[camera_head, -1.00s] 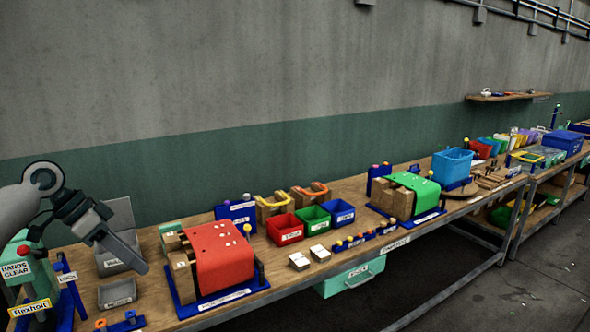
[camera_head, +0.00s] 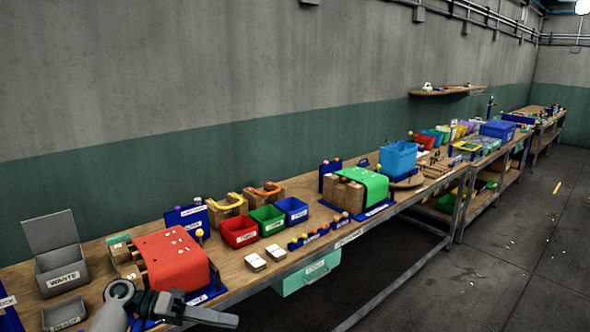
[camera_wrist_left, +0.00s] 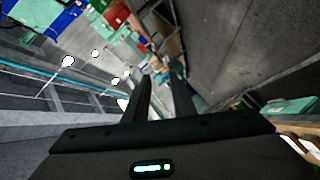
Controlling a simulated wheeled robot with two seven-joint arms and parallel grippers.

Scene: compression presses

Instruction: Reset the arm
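My left gripper (camera_head: 226,318) is at the bottom of the head view, in front of the bench's near edge and below the red-covered press. It points to the right. In the left wrist view its two dark fingers (camera_wrist_left: 161,80) stand apart with a gap between them and nothing held. My right gripper is in neither view. The red press (camera_head: 174,262) stands on the bench behind my left arm, which hides part of its lower front.
Grey waste bin (camera_head: 62,270) stands at the left. Red (camera_head: 240,237), green (camera_head: 268,224) and blue (camera_head: 292,213) bins sit mid-bench. A green-covered press (camera_head: 363,185) and light blue bin (camera_head: 398,160) are farther along. The floor (camera_head: 500,265) is open at the right.

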